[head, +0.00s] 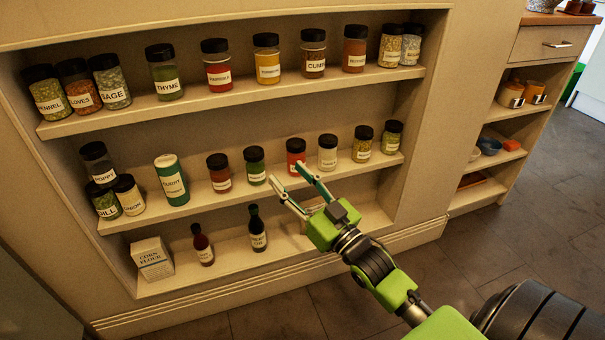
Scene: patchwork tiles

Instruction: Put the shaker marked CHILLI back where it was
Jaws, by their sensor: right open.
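My right gripper (286,173) reaches in from the lower right. Its two fingers are apart, with nothing held between them. The fingertips are in front of the middle shelf, by a red, black-lidded shaker (296,148) that stands upright in the row. The fingers partly cover this shaker's lower part, and I cannot read its label or tell whether they touch it. Another red shaker (219,170) stands further left on the same shelf, its label too small to read. I cannot make out the word CHILLI on any shaker. My left gripper is not in view.
The middle shelf (205,202) also holds a green shaker (254,160), a pale one (327,148) and a tall green tin (172,175). The top shelf (240,98) carries several spice jars. Two bottles and a corn flour box (152,258) stand on the bottom shelf.

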